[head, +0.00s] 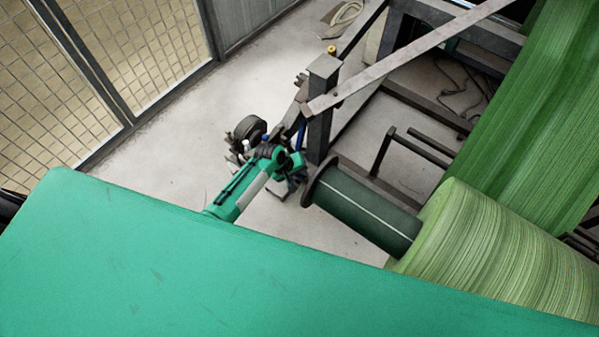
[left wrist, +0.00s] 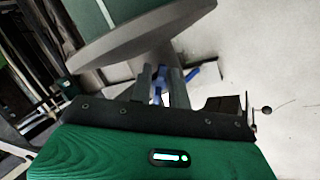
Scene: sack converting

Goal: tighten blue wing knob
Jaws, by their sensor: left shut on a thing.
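The blue wing knob (left wrist: 157,95) shows in the left wrist view between and just beside the dark fingers of my left gripper (left wrist: 162,84). One blue wing sticks out to the right of the fingers; the rest is largely hidden by them. The left gripper is shut on the knob, under the wide round flange (left wrist: 140,35) of the roll shaft. In the head view my left gripper (head: 291,168) is at the frame post, left of the flange (head: 321,180); the knob is too small to make out clearly there. My right gripper is in neither view.
A dark green core (head: 362,208) runs from the flange into a large roll of green woven fabric (head: 500,250). A grey post (head: 319,115) with a slanted metal bar (head: 410,55) stands close behind the gripper. Pale floor (head: 190,130) is open toward the mesh fence (head: 50,90).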

